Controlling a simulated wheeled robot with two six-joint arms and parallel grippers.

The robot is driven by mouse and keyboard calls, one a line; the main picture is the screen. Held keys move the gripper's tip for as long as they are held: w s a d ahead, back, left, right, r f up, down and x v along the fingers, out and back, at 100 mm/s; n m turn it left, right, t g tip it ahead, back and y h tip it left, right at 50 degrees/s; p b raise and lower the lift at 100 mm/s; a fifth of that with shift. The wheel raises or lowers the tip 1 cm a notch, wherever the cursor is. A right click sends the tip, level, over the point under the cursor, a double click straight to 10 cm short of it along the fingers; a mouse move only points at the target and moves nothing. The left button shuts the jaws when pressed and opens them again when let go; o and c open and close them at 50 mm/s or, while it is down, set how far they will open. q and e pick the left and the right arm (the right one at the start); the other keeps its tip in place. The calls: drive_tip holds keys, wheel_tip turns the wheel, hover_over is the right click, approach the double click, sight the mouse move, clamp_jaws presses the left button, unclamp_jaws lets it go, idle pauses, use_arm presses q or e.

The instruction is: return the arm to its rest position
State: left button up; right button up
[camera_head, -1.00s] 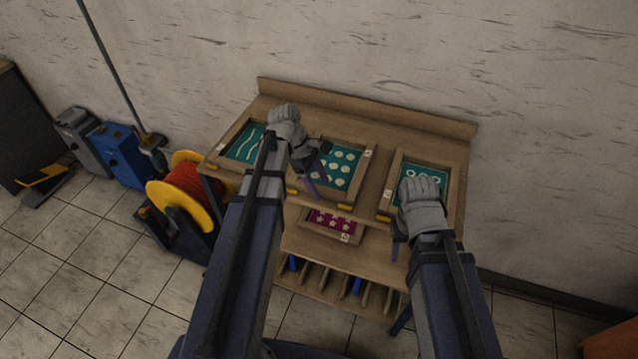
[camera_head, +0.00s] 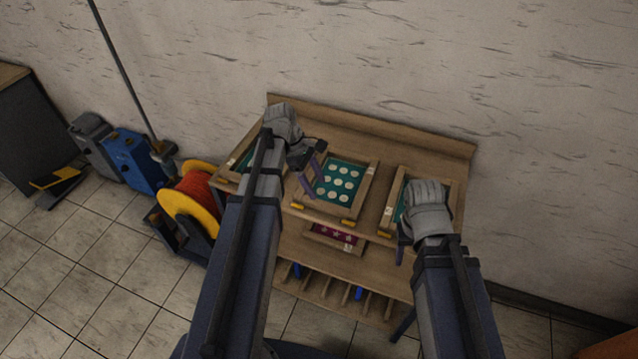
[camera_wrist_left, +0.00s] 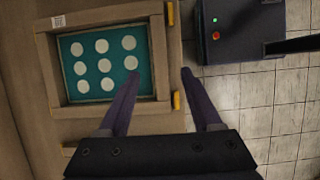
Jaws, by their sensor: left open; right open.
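My left arm reaches in from the lower left in the head view. Its gripper (camera_head: 311,182) hangs over the left part of the wooden bench, near the middle framed screen (camera_head: 339,183) with pale dots on teal. In the left wrist view the two purple fingers (camera_wrist_left: 158,85) are spread apart with nothing between them.
The wooden bench (camera_head: 400,141) stands against the wall. A left screen (camera_head: 232,165) is mostly hidden by my arm. A magenta screen (camera_head: 333,236) lies on the lower shelf. A yellow-red reel (camera_head: 190,200) and blue box (camera_head: 134,161) stand left. Tiled floor is open at lower left.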

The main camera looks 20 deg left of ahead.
use_arm(q)
drive_tip(key=shift+r, duration=0.15)
idle(0.6)
drive_tip(key=s+d+m+y, duration=0.3)
drive_tip(key=s+d+m, duration=0.3)
drive_tip(key=d+m, duration=0.2)
drive_tip(key=s+d+f+m+y, duration=0.1)
drive_tip(key=s+d+m+y, duration=0.1)
drive_tip(key=s+d+m, duration=0.4)
drive_tip(key=shift+s+d+f+m+y, duration=0.35)
drive_tip(key=shift+d+m, duration=1.15)
drive_tip(key=shift+m, duration=2.2)
drive_tip(key=shift+r, duration=0.1)
